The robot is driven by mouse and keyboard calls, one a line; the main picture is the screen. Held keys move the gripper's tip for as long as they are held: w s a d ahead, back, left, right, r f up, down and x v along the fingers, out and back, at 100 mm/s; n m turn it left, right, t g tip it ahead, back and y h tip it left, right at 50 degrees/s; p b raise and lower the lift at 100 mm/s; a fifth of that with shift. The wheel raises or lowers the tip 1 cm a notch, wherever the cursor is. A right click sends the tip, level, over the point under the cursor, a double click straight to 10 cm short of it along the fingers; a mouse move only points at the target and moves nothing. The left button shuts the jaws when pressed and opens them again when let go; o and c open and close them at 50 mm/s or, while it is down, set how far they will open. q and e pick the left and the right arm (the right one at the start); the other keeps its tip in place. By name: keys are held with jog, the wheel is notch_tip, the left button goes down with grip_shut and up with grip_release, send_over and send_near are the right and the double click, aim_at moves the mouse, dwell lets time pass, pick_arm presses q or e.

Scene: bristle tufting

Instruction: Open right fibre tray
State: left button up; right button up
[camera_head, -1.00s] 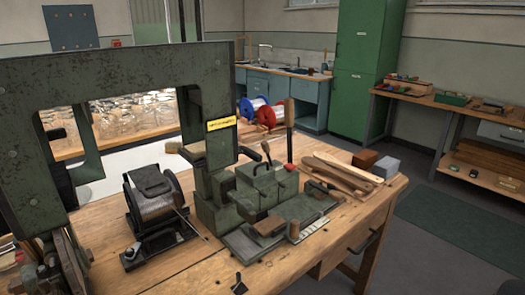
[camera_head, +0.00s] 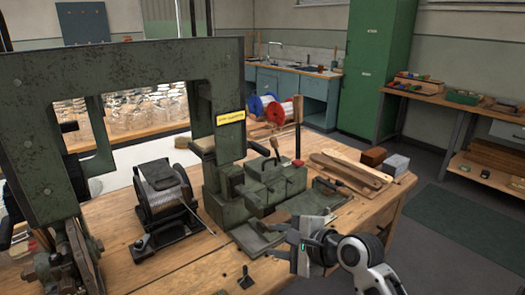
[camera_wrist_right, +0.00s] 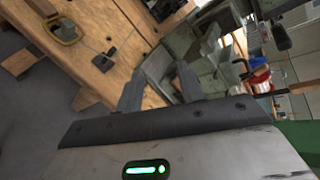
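The green tufting machine (camera_head: 125,70) stands on the wooden bench, with green metal box-like blocks (camera_head: 265,190) at its middle. Which part is the right fibre tray I cannot tell for sure; no part clearly stands pulled out. My right gripper (camera_head: 272,240) is at the bench front, just in front of the machine's flat green base, and hides part of it. In the right wrist view its two fingers (camera_wrist_right: 160,75) are apart, with nothing held between them. The machine's green parts (camera_wrist_right: 205,45) lie beyond them. My left gripper is out of view.
A wire spool unit (camera_head: 165,195) stands left of the blocks. Wooden strips (camera_head: 350,170), a brown block (camera_head: 374,156) and a grey block (camera_head: 397,164) lie at the bench's right. A small black part (camera_head: 246,278) lies at the front.

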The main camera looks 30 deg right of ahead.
aim_at(269, 154)
jog(key=w+d+r+m+t+h, duration=0.2)
jog(key=w+d+r+m+t, duration=0.3)
jog(key=d+r+m, duration=0.75)
jog(key=shift+m+t, duration=0.4)
jog(key=shift+m, duration=0.25)
jog(key=w+a, duration=0.1)
jog(key=w, duration=0.4)
jog(key=w+a+f, duration=0.1)
jog(key=w, duration=0.4)
jog(key=w+a, duration=0.1)
jog(key=w, duration=0.4)
jog(key=shift+a+f, duration=0.25)
jog(key=shift+a, duration=0.05)
grip_shut()
